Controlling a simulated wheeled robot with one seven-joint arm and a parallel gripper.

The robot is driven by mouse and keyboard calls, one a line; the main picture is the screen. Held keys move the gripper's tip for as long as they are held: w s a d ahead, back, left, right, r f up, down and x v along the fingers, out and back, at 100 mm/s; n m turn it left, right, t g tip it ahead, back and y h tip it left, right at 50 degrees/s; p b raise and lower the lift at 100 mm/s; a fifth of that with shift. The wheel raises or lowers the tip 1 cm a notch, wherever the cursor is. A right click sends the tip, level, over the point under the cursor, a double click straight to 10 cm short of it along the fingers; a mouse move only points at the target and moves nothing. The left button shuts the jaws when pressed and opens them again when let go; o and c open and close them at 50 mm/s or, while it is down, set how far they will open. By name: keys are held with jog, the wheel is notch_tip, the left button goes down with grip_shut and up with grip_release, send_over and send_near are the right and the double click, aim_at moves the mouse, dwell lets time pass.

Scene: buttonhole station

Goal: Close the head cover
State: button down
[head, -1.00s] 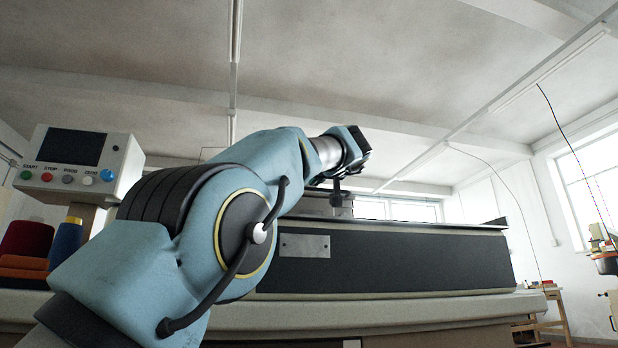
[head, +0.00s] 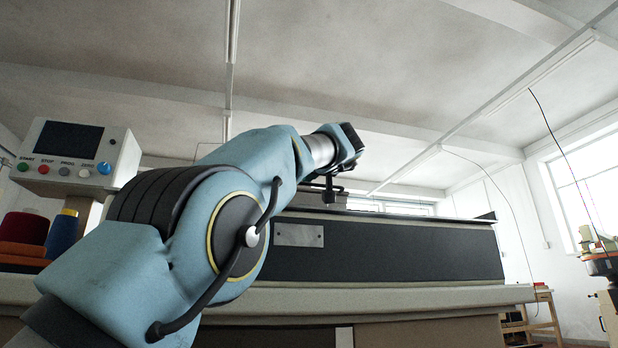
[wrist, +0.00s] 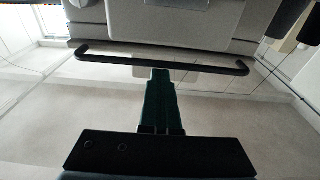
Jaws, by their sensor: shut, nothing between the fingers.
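In the wrist view, a black bar handle (wrist: 160,57) with bent ends runs across the upper part, below a light grey machine part (wrist: 165,20) in the picture. I take it for the head cover's handle; how far open the cover is, I cannot tell. My gripper (wrist: 160,74) shows dark green fingers shut together and empty. Their tips point at the middle of the bar, close below it in the picture; contact is unclear. In the head view, my gripper (head: 329,196) is small and dark above the machine's front, and the cover is mostly hidden behind my arm.
The long machine (head: 400,250) has a dark front panel and a pale table edge (head: 420,299). A control box (head: 72,155) with several buttons and thread cones (head: 62,235) stand at left. A wooden table (head: 542,297) is at far right. Space above the machine is clear.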

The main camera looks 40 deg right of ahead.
jog(key=b+v, duration=0.2)
jog(key=v, duration=0.8)
jog(key=shift+s, duration=0.25)
jog(key=shift+a, duration=0.1)
